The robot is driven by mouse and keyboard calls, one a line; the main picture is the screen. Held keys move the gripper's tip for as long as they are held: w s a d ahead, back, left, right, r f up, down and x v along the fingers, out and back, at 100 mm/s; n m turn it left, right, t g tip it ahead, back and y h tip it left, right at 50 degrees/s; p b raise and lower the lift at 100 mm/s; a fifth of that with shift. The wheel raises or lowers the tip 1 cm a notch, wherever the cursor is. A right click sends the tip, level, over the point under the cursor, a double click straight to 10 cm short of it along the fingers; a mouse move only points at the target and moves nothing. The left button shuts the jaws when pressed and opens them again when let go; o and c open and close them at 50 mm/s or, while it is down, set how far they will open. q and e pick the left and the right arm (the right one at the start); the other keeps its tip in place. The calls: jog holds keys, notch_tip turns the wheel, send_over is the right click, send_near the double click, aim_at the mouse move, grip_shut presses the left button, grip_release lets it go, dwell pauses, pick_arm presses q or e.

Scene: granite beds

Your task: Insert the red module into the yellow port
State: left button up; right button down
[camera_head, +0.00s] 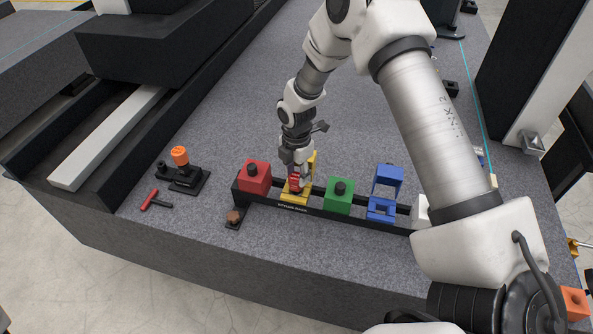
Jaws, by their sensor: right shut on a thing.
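The yellow port (294,196) is a yellow frame on a black rack. It stands between a red block and a green block. My right gripper (296,174) is over the yellow port, pointing down, and is shut on a red module (295,183). The red module is at the yellow port's opening, with yellow behind it and below it. From this angle I cannot tell how deep the red module sits, and the gripper hides its top. My left gripper is not in view.
Left of the rack lie a red-handled tool (150,199) and an orange-topped fixture (181,158).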

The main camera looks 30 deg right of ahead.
jog(key=c, duration=0.6)
grip_release()
notch_tip(320, 180, up, 6)
jog(key=p, duration=0.5)
jog(key=shift+r, duration=0.1)
notch_tip(320, 180, up, 12)
jog(key=shift+f, duration=0.1)
